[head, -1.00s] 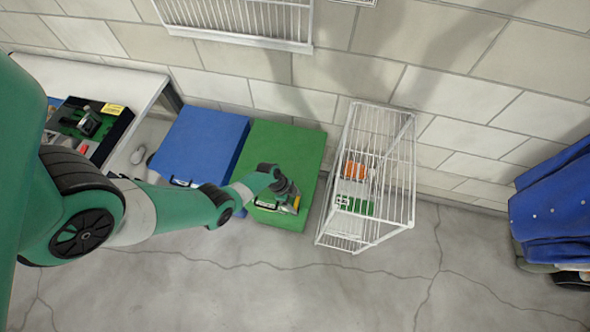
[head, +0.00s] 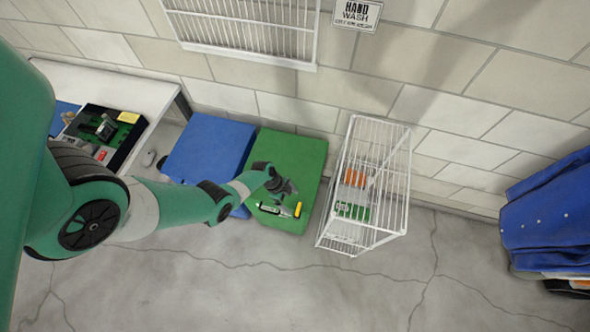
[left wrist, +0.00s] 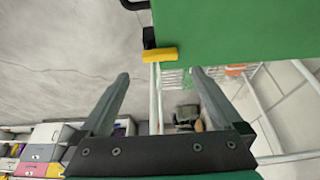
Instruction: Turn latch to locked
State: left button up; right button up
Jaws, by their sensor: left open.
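A green case (head: 297,158) lies beside a blue case on the floor by the wall. A yellow latch (head: 298,209) sits near its front edge. In the left wrist view, the latch (left wrist: 160,55) is a yellow bar beside a black piece at the edge of the green case (left wrist: 230,30). My left gripper (head: 289,191) is just above the case, close to the latch. Its fingers (left wrist: 160,73) are spread apart with nothing between them. The latch appears just beyond the fingertips; I cannot tell whether they touch. My right gripper is not in view.
A blue case (head: 208,147) is left of the green one. A white wire rack (head: 390,165) with orange and green items stands close on the right. A white table (head: 105,83) bears a black tray. A wire shelf (head: 245,50) hangs above. The front floor is clear.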

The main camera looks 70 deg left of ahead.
pick_arm(q)
jog(key=p+v, duration=0.3)
jog(key=v, duration=0.1)
jog(key=shift+s+r, duration=0.1)
jog(key=shift+r, duration=0.1)
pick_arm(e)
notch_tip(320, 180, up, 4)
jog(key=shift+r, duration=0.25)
